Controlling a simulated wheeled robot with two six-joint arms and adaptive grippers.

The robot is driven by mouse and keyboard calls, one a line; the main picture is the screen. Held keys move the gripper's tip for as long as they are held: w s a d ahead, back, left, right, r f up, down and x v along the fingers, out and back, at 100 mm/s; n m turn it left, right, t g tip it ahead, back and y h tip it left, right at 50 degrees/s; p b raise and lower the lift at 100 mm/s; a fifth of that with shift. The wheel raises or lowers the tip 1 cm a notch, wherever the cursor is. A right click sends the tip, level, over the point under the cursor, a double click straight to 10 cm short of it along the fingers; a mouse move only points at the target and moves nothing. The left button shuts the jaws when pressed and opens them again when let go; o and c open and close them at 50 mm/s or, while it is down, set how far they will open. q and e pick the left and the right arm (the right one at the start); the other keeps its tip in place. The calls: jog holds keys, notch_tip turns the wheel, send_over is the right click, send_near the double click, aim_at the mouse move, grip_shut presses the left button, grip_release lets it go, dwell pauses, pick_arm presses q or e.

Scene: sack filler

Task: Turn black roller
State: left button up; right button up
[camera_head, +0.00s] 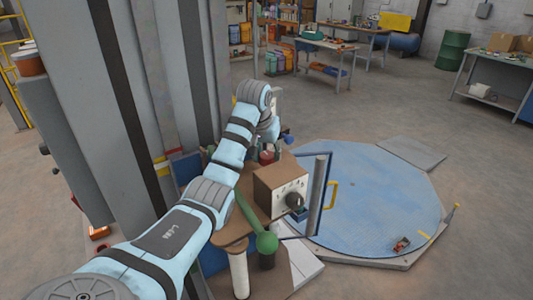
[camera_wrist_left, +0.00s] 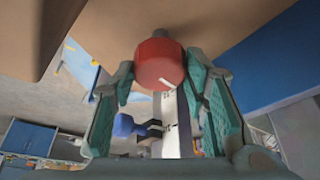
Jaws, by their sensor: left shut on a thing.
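In the head view my left arm reaches in to the machine's bench, and my left gripper (camera_head: 270,146) is at its far side, behind the brown control box. In the left wrist view the gripper's two teal-padded fingers (camera_wrist_left: 165,85) are shut on a red cylinder (camera_wrist_left: 158,62) with a white mark, which sits at their tips. A short dark part (camera_wrist_left: 160,34) shows behind the red cylinder. The red cylinder shows small in the head view (camera_head: 267,157). A black round knob (camera_head: 295,200) is on the front of the control box (camera_head: 275,182), apart from the gripper. My right gripper is not in view.
A green lever with a ball end (camera_head: 267,242) stands close to my forearm. A blue-framed upright with a grey bar (camera_head: 318,195) is right of the box. A grey column (camera_head: 140,90) rises at left.

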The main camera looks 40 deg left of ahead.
pick_arm(q)
jog(key=o, duration=1.1)
